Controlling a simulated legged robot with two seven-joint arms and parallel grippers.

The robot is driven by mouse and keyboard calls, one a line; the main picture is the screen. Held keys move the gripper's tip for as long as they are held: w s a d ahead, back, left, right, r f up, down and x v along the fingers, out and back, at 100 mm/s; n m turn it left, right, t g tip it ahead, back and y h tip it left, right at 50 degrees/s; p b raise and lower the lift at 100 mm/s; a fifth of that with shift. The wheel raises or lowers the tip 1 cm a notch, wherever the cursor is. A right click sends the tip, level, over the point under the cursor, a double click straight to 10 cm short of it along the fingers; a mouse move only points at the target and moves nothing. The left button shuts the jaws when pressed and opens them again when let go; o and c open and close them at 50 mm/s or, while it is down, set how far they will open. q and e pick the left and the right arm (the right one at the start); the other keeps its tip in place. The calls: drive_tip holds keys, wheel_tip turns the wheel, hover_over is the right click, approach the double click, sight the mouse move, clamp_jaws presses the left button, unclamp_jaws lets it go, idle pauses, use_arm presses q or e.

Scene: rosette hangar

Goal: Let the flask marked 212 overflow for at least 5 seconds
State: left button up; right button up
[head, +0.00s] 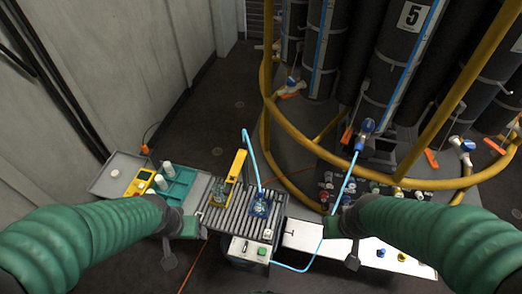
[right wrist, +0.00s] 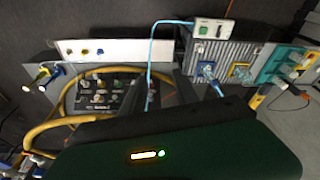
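Two flasks stand on a grey slatted tray (head: 222,223). One flask with a blue base (head: 261,206) has a light-blue tube (head: 249,150) running into its top; it also shows in the right wrist view (right wrist: 208,73). The other flask, on a yellow base (head: 219,196), stands left of it beside a yellow upright. No 212 mark is legible, and I cannot tell the liquid levels. My left gripper (head: 188,232) is left of the tray; its fingers do not show clearly. My right gripper (right wrist: 152,92) has its fingers apart, above and right of the tray, with the tube showing beyond them.
A white box with a green button (head: 251,249) is at the tray's front. A white bench (head: 303,235) with small knobs lies to the right. A teal rack with white bottles (head: 178,187) is left. A yellow railing (head: 266,90) surrounds dark cylinders and a blue valve (head: 366,126).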

drive_tip(key=shift+a, duration=0.4)
drive_tip(key=shift+a+r, duration=0.1)
drive_tip(key=shift+a, duration=0.3)
drive_tip(key=shift+c, duration=0.5)
drive_tip(key=shift+a, duration=0.15)
drive_tip(key=shift+c, duration=1.1)
drive_tip(key=shift+d, duration=0.45)
clamp_jaws()
drive_tip(key=shift+d, duration=0.5)
